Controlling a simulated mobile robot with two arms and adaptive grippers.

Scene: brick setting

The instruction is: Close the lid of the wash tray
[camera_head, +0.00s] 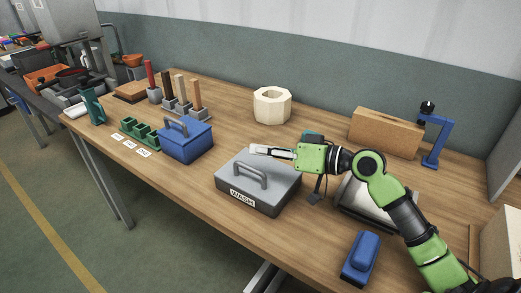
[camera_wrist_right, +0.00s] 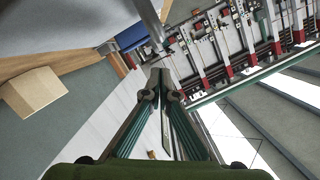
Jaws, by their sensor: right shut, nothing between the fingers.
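The grey wash tray (camera_head: 222,192), labelled WASH on its front, stands on the workbench in the head view. Its grey lid (camera_head: 231,172), with an arched handle (camera_head: 250,174), lies flat on top and looks down; I cannot make out any gap. My right gripper (camera_head: 254,149) is just above the lid's far edge, pointing left. I cannot tell whether it touches the lid. Its fingers are together and empty, as the right wrist view (camera_wrist_right: 160,80) also shows. My left gripper is not in view.
A blue lidded box (camera_head: 190,147) stands left of the tray. A blue block-like object (camera_head: 360,258) lies front right, and a pale ring-shaped block (camera_head: 271,105) stands behind. A brown box (camera_head: 384,132) and blue stand (camera_head: 437,140) are back right. The bench front edge is close to the tray.

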